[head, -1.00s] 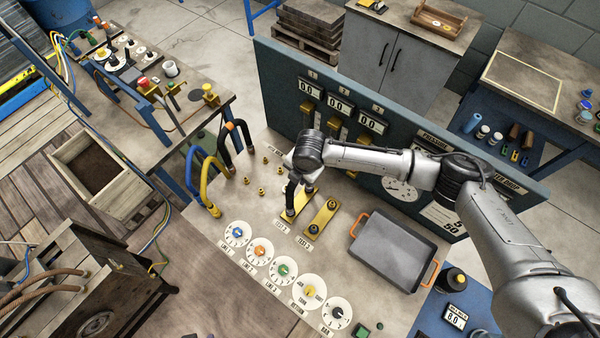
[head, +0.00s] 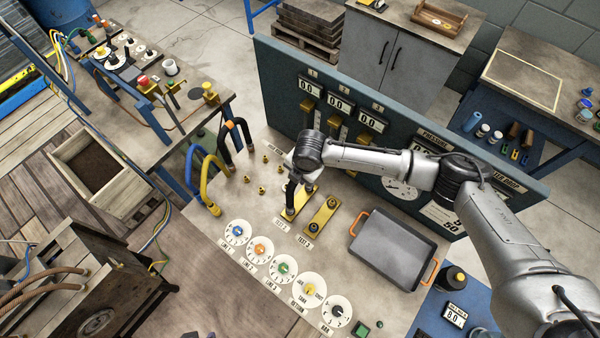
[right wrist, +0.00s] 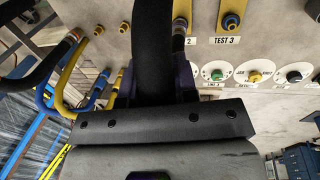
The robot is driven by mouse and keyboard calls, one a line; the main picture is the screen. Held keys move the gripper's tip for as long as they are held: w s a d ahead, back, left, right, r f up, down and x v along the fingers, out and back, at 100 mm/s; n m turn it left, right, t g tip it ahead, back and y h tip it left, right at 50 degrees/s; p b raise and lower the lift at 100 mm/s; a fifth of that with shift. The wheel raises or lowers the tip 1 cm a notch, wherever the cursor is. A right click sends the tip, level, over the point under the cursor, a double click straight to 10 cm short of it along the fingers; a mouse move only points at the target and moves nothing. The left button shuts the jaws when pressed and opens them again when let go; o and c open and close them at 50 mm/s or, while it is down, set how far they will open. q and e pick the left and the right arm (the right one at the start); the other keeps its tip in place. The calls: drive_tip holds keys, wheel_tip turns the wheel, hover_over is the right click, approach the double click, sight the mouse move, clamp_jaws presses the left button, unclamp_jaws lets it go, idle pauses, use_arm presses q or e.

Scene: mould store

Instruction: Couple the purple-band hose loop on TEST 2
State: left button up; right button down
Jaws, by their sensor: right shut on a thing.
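The TEST 2 plate (head: 298,205) is a yellow strip on the bench, left of the matching TEST 3 plate (head: 322,214). My right gripper (head: 294,178) is above the TEST 2 plate, shut on a black hose loop (right wrist: 152,50). The loop fills the middle of the right wrist view, with dark purple showing beside it at the jaws. A dark hose end (head: 290,211) points down at the near end of the TEST 2 plate; I cannot tell whether it is seated. The far end is mostly hidden by my gripper. My left gripper is not in view.
Left of the plates stand a yellow hose (head: 205,190), a blue hose (head: 190,165) and a black hose (head: 228,148) with an orange band. Several dials (head: 260,250) line the front. A grey tray (head: 392,250) lies to the right. The gauge panel (head: 400,150) rises behind.

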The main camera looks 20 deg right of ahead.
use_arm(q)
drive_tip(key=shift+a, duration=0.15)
use_arm(e)
drive_tip(key=shift+w+a, duration=0.15)
drive_tip(key=shift+a, duration=0.05)
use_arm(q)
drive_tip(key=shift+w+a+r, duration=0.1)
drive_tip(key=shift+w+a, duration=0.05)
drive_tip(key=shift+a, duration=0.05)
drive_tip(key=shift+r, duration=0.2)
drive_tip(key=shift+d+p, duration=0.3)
use_arm(e)
drive_tip(key=shift+s+d+f, duration=0.15)
drive_tip(key=shift+s+d, duration=0.05)
drive_tip(key=shift+d, duration=0.05)
drive_tip(key=c, duration=1.1)
unclamp_jaws()
drive_tip(key=o, duration=0.3)
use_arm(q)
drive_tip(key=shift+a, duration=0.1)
